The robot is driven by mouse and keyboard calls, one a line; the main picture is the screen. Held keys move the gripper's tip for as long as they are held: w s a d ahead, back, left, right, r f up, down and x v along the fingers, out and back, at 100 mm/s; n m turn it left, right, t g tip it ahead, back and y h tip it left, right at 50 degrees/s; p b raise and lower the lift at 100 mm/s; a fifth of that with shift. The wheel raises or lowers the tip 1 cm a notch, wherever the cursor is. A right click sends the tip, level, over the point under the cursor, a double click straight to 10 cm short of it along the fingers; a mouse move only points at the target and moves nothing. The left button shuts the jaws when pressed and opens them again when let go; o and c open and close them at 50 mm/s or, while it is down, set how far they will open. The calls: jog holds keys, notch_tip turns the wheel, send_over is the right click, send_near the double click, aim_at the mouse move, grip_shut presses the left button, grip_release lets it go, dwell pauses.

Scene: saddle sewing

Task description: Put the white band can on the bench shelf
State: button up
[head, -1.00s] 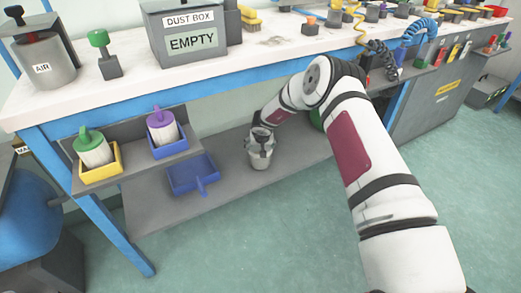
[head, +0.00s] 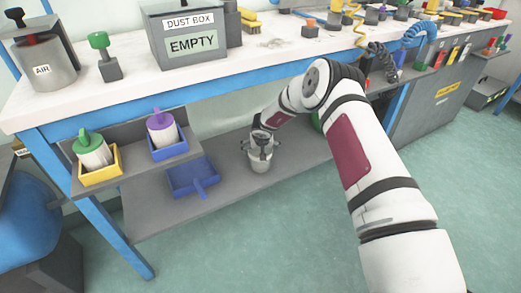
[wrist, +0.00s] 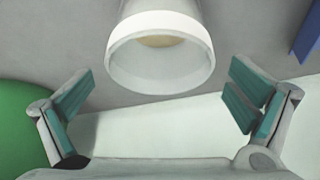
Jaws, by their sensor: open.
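The white band can (head: 261,165) stands upright on the grey lower shelf (head: 225,192) under the bench, near its front edge. In the wrist view the can (wrist: 158,52) shows its white rim and open mouth, with a tan inside. My gripper (head: 262,146) is at the top of the can in the head view. In the wrist view my gripper (wrist: 157,108) is open, with one teal-padded finger to each side and clear gaps between the fingers and the can. Part of the can is hidden by my gripper in the head view.
A blue tray (head: 181,181) lies left of the can on the lower shelf. A raised shelf at left holds a yellow tray (head: 100,177) and a blue tray (head: 168,153) with cans. A green object (wrist: 22,130) is beside my gripper.

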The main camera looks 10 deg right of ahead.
jog(key=p+v, duration=0.4)
jog(key=v, duration=0.8)
